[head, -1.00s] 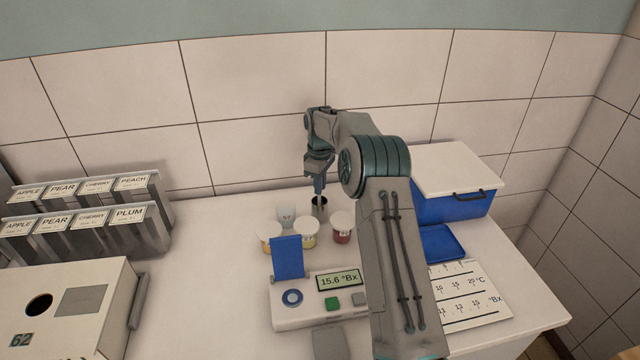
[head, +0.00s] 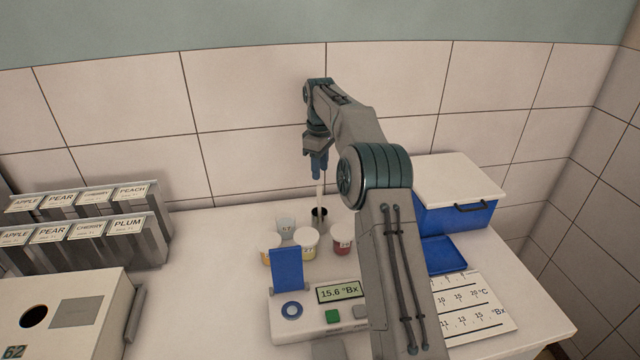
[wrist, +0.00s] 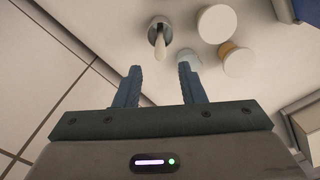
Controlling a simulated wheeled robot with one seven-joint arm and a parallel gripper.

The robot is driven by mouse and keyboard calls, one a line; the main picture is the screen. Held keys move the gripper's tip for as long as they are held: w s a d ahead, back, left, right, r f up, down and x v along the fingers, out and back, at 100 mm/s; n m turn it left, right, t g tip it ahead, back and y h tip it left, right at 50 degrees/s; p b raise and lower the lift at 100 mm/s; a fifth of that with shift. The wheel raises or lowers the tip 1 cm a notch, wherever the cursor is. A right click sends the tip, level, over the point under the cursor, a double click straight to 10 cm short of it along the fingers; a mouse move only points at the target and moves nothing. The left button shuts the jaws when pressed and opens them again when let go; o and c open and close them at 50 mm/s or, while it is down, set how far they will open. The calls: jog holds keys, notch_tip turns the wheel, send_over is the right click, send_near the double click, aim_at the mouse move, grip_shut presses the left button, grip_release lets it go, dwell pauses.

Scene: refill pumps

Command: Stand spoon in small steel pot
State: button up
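The small steel pot (head: 319,217) stands at the back of the counter near the tiled wall, dark inside; it also shows at the top of the wrist view (wrist: 155,35). The pale spoon (head: 320,194) stands in the pot with its handle up; in the wrist view its handle (wrist: 161,62) sticks out of the pot toward me. My gripper (head: 318,176) is above the pot and the handle. In the wrist view my gripper (wrist: 159,72) has its fingers apart with nothing between them, and the handle end lies beyond the fingertips.
The refractometer (head: 318,303) is in front. A blue cooler (head: 455,212) stands right, labelled dispensers (head: 115,247) left.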

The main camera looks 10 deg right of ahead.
notch_tip(320, 180, up, 2)
jog(key=shift+s+r, duration=0.1)
jog(key=shift+r, duration=0.15)
jog(key=s+a+r+m+t, duration=0.1)
jog(key=s+r+m, duration=0.1)
jog(key=s+r, duration=0.5)
jog(key=s+r+m+t, duration=0.1)
jog(key=s+r+m, duration=0.25)
jog(key=s, duration=0.75)
jog(key=s+f+m+t, duration=0.1)
jog(key=s+f, duration=0.3)
jog(key=s, duration=0.9)
jog(key=s+f+m+t, duration=0.1)
jog(key=s+f+m, duration=0.2)
jog(key=s, duration=0.9)
jog(key=shift+s+d+f+m, duration=0.4)
jog(key=shift+m, duration=0.25)
jog(key=shift+f+b, duration=0.5)
jog(key=shift+f, duration=0.15)
